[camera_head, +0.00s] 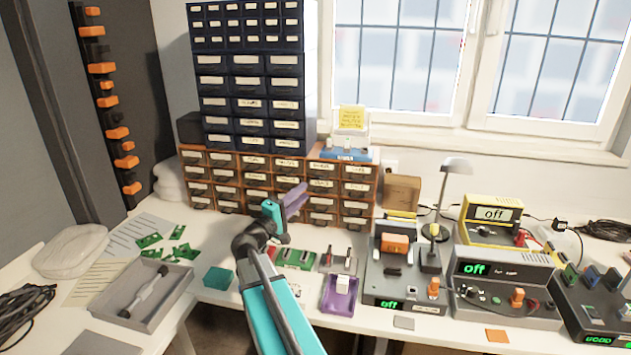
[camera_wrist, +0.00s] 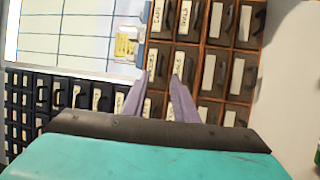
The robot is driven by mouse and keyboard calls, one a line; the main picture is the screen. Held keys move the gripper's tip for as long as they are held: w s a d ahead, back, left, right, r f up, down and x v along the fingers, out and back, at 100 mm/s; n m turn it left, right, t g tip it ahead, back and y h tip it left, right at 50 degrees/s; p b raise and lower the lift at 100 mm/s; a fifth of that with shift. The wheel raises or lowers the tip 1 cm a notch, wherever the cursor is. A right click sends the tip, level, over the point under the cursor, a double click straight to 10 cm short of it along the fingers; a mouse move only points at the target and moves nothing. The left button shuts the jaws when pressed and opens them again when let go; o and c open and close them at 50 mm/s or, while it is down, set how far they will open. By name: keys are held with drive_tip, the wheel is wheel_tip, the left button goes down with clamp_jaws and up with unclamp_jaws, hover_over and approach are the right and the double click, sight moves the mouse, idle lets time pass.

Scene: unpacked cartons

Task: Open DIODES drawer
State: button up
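The orange-framed drawer cabinet (camera_head: 376,184) stands at the back of the bench, its small dark drawers with white labels appearing shut. It also shows in the wrist view (camera_wrist: 203,42), turned on its side. The label writing is too small or blurred for me to tell surely which drawer is DIODES. My gripper (camera_head: 297,196) is in front of the cabinet's middle-right drawers. In the wrist view, my gripper's (camera_wrist: 159,76) two purple fingers are apart with nothing held between them. They point at labelled drawers, and contact with a handle cannot be made out.
A dark blue drawer cabinet (camera_head: 247,88) stands on top. A blue stand with a yellow note (camera_head: 351,118) sits at its right. A purple tray (camera_head: 339,295), a green board (camera_head: 297,258) and a soldering station (camera_head: 400,285) lie in front. A grey tray (camera_head: 178,283) is at left.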

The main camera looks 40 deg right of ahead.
drive_tip(key=p, duration=0.2)
approach(325, 162)
drive_tip(key=d+f, duration=0.1)
drive_tip(key=d, duration=0.1)
drive_tip(key=d+f, duration=0.1)
drive_tip(key=shift+w+d+f, duration=0.15)
drive_tip(key=shift+d+f, duration=0.2)
drive_tip(key=shift+d, duration=0.05)
drive_tip(key=shift+b, duration=0.3)
clamp_jaws()
idle(0.8)
